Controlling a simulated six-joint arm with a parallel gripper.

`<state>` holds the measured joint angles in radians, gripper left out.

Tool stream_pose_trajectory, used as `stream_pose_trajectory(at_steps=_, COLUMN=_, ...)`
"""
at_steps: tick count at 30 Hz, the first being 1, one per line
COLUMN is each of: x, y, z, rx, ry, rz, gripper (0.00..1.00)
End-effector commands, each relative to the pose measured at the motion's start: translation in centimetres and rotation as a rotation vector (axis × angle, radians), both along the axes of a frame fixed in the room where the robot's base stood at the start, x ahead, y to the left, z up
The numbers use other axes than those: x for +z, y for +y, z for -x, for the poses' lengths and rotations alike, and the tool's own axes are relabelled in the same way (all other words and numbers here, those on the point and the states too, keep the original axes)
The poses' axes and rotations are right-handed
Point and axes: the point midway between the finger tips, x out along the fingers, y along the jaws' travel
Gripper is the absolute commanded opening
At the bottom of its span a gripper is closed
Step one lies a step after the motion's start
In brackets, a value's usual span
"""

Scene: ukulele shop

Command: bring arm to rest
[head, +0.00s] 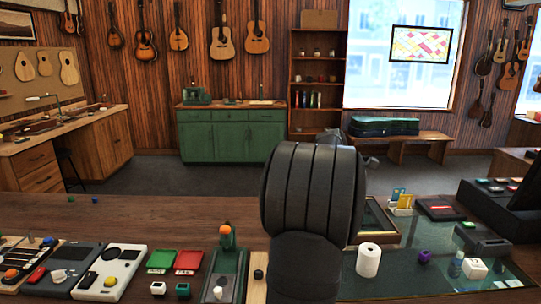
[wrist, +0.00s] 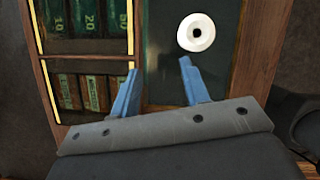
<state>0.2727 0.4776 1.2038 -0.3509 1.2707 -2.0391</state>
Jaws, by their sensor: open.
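My gripper (wrist: 158,67) shows in the wrist view as two blue fingers on a grey plate. The fingers stand apart, and nothing is between them. In the head view my dark arm rises in the middle foreground, and my gripper is hidden behind it. In the wrist view a white roll (wrist: 196,32) is beyond the right fingertip, with a visible gap. The same kind of roll (head: 368,262) stands upright on the counter right of my arm in the head view.
In the wrist view a wood-edged tray (wrist: 137,62) holds green numbered items. The counter's back left is mostly clear.

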Motion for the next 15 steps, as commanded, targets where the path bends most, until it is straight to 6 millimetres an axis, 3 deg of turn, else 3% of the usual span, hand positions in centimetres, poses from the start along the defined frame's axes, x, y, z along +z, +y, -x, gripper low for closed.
stream_pose_trajectory(at_steps=6, x=-0.1, y=4.4, z=-0.7, rx=-0.015, ry=0.000, rz=-0.001, gripper=0.42)
stream_pose_trajectory(at_steps=15, x=-0.1, y=7.9, z=-1.0, rx=-0.037, ry=0.001, rz=0.000, gripper=0.42)
